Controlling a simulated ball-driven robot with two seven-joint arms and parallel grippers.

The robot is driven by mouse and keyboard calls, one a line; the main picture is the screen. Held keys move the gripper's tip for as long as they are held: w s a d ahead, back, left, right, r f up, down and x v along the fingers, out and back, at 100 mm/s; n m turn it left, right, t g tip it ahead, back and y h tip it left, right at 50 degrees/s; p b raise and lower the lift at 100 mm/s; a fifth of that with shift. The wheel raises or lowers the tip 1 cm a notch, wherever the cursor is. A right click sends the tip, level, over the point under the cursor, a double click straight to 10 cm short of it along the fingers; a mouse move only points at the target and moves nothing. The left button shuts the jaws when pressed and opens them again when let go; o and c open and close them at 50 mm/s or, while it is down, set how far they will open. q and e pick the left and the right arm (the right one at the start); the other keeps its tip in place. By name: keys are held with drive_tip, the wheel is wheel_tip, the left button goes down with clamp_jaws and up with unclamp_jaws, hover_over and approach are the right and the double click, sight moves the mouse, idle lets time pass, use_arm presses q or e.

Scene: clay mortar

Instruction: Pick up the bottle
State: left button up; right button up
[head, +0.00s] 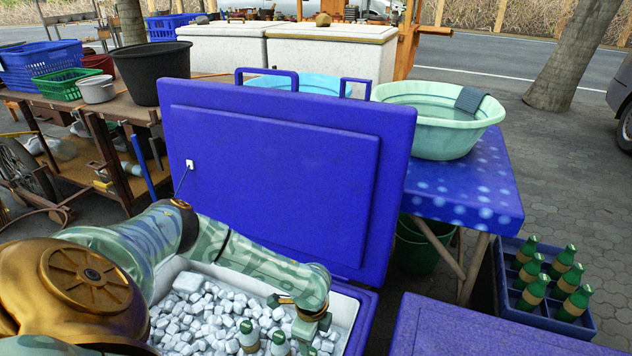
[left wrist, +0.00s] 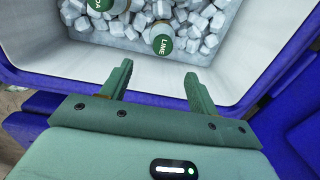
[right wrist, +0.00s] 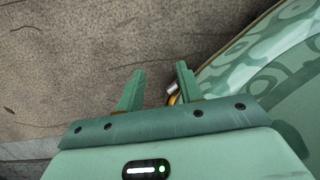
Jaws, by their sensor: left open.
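Two bottles with green caps stand in the ice of the blue cooler (head: 365,318), one on the left (head: 249,336) and one on the right (head: 279,343). In the left wrist view one cap reads LIME (left wrist: 165,43); another bottle's cap (left wrist: 100,5) is cut off by the top edge. My left gripper (head: 304,334) is over the cooler, right of the bottles. Its fingers (left wrist: 158,75) are open and empty, apart from the LIME bottle. My right gripper (right wrist: 160,72) is open and empty over grey-brown ground, beside a green patterned part of my body.
The cooler's raised lid (head: 270,170) stands behind the ice. A blue crate (head: 540,318) with several green bottles is on the ground at right. A purple box top (head: 490,330) lies at lower right. A table (head: 470,195) holds a green basin (head: 440,125).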

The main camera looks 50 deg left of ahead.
sight(311, 352)
use_arm(q)
wheel_tip(311, 352, down, 6)
drive_tip(key=shift+r+b, duration=0.1)
drive_tip(key=shift+b, duration=1.1)
drive_tip(key=f+b, duration=0.3)
drive_tip(key=shift+a+f, duration=0.3)
drive_tip(key=shift+a, duration=0.05)
drive_tip(key=shift+f+b, duration=0.75)
drive_tip(key=shift+f, duration=0.25)
clamp_jaws()
use_arm(e)
drive_tip(key=w+r+t, duration=0.1)
drive_tip(key=w+r, duration=0.2)
drive_tip(key=w, duration=0.4)
drive_tip(key=w+a+r+n+t+h, duration=0.1)
drive_tip(key=w+r, duration=0.3)
drive_tip(key=w, duration=0.4)
drive_tip(key=w+r+n+t, duration=0.1)
drive_tip(key=w+r, duration=0.3)
drive_tip(key=w, duration=0.4)
drive_tip(key=shift+w+a+r+t, duration=0.2)
drive_tip(key=shift+a+r+t, duration=0.1)
drive_tip(key=shift+a, duration=0.1)
